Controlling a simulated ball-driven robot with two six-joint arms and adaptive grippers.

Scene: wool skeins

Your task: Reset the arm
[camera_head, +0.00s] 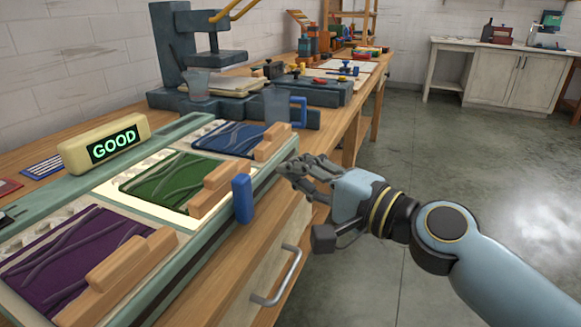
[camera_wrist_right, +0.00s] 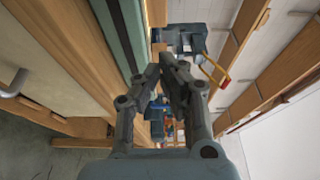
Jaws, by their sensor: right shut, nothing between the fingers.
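My right gripper (camera_head: 292,168) is shut and empty in the head view, just past the right edge of the tray unit, over the bench's front. In the right wrist view its fingertips (camera_wrist_right: 168,60) meet with nothing between them. My right arm reaches in from the lower right. My left gripper does not show.
A green-framed unit (camera_head: 190,125) on the bench holds purple (camera_head: 70,250), green (camera_head: 170,180) and blue skeins (camera_head: 228,138), each with a wooden block. A sign (camera_head: 105,143) reads GOOD. A blue handle (camera_head: 242,198) stands near the gripper. A metal drawer pull (camera_head: 280,285) juts below. Floor at right is clear.

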